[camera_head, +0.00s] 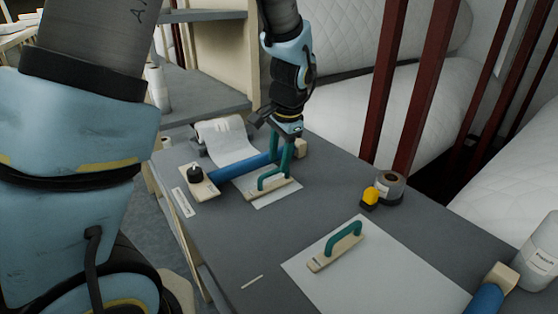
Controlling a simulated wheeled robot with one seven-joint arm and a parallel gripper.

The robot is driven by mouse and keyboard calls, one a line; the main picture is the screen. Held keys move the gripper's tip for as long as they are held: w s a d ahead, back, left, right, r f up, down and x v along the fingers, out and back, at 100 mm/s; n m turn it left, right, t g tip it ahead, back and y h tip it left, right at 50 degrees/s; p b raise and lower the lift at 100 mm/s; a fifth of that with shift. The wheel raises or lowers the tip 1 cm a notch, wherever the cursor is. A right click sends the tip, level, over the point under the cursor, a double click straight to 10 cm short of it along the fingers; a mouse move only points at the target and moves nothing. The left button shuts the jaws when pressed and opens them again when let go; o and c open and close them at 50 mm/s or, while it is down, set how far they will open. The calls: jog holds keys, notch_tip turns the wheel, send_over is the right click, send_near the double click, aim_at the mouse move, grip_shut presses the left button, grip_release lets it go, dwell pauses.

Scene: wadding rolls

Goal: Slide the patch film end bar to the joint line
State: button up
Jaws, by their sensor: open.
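The patch film (236,152) is a white sheet running from a roll at the table's back left, under a blue roller (240,166). A pale wooden bar with a green handle (268,190) lies across the film's near end. My gripper (281,166) points down just behind and right of this handle, its teal fingers apart. I cannot tell whether they touch or straddle the handle. A similar wooden bar with a green handle (337,248) lies on a large white sheet (390,275) nearer me. A short white line (252,282) marks the table left of that sheet.
A grey tape roll (389,186) and a yellow item (370,197) stand on the grey table (220,240) at right. A white labelled bottle (538,256) and another blue roller (487,299) are at far right. Dark red posts (412,90) rise behind. The table between the two bars is clear.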

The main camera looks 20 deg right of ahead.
jog(key=shift+w+a+f, duration=0.1)
jog(key=shift+w+f, duration=0.05)
jog(key=shift+f, duration=0.4)
jog(key=shift+w+f, duration=0.1)
jog(key=shift+f, duration=0.45)
grip_shut()
dwell(0.7)
